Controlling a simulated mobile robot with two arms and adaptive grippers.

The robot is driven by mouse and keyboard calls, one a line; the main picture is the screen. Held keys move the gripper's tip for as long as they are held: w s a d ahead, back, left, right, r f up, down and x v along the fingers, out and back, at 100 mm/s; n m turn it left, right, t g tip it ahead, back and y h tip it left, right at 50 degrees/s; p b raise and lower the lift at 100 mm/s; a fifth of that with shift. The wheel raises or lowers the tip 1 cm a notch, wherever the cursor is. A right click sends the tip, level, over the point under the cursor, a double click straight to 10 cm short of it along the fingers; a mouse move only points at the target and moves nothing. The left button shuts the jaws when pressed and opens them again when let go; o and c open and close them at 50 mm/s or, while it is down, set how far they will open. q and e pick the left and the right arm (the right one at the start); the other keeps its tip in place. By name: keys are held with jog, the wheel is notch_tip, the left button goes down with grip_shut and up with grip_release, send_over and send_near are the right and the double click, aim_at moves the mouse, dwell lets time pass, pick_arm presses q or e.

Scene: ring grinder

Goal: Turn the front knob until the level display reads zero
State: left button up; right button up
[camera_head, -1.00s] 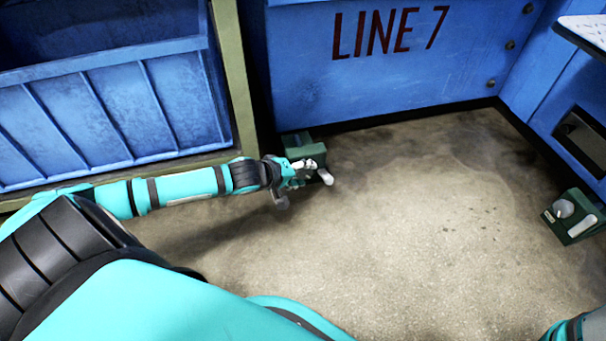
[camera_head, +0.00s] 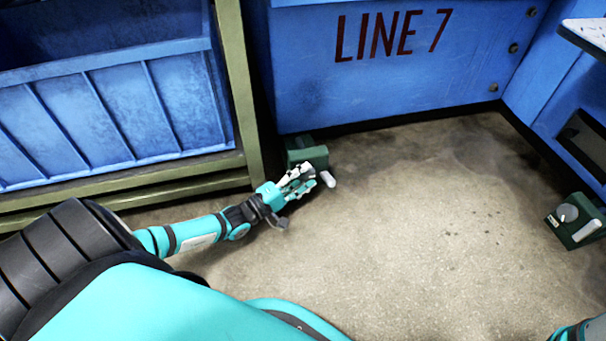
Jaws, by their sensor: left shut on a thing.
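A small dark green box (camera_head: 307,153) stands on the floor at the foot of the blue wall. A white lever-like piece (camera_head: 328,179) sticks out at its front right. My left gripper (camera_head: 300,180) reaches in from the left and is shut at the front of this box, on the knob. The fingers hide most of the knob, so its angle cannot be read. A second green box (camera_head: 573,221) with a round grey knob (camera_head: 568,212) and a white lever stands at the right. No readable level number shows. My right gripper is out of view.
A blue ribbed bin (camera_head: 110,110) in an olive frame (camera_head: 240,90) stands at the left. A blue wall (camera_head: 420,75) marked LINE 7 closes the back. A dark panel (camera_head: 582,135) sits in the right-hand blue wall. The concrete floor (camera_head: 430,220) between is clear.

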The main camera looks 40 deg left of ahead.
pick_arm(q)
jog(key=shift+f+n+t, duration=0.1)
jog(key=shift+n+t, duration=0.2)
jog(key=shift+t, duration=0.1)
jog(key=o, duration=1.2)
jog(key=v, duration=1.2)
